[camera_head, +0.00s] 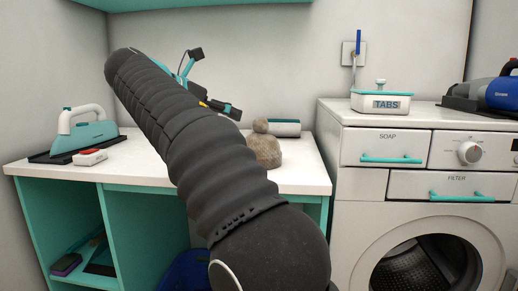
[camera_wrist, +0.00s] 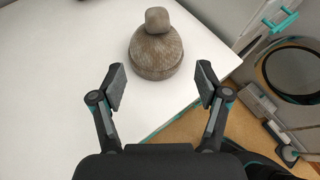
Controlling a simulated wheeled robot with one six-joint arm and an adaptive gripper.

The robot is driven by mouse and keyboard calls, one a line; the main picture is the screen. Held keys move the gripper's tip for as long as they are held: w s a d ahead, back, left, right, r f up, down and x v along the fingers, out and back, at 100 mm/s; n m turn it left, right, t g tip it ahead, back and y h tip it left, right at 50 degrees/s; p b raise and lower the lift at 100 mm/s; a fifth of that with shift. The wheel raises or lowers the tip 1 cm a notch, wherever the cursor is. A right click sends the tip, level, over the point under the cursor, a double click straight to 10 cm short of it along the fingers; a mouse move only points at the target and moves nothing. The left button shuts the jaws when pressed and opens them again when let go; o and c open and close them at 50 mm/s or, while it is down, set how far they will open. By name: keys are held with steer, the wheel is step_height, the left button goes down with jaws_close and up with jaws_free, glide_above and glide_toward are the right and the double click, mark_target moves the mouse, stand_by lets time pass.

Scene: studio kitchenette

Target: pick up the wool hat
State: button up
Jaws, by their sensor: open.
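The wool hat (camera_head: 264,149) is a grey-brown knitted hat with a round bobble on top. It stands upright on the white counter (camera_head: 309,176), just right of my arm in the head view. In the wrist view the hat (camera_wrist: 155,52) is at the top, beyond the fingertips and roughly centred between them. My gripper (camera_wrist: 160,88) is open and empty, with its two fingers apart on either side below the hat. In the head view my arm hides part of the counter, and the gripper (camera_head: 207,98) shows only partly behind it.
A teal and white iron (camera_head: 82,134) and a small red and white box (camera_head: 90,157) are on the counter's left. The washing machine (camera_head: 345,185), bearing a TABS box (camera_head: 385,103), stands right.

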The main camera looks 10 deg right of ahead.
steer(key=a+r+n, duration=0.1)
steer(key=a, duration=0.1)
glide_toward(255, 124)
steer(key=shift+h, duration=0.3)
steer(key=x, duration=0.4)
steer(key=shift+w+f, duration=0.3)
steer(key=shift+w, duration=0.15)
steer(key=shift+s+x, duration=0.15)
steer(key=shift+x, duration=1.2)
steer(key=shift+s+x, duration=0.1)
steer(key=shift+x, duration=1.25)
steer(key=shift+f, duration=0.1)
steer(key=c, duration=1.4)
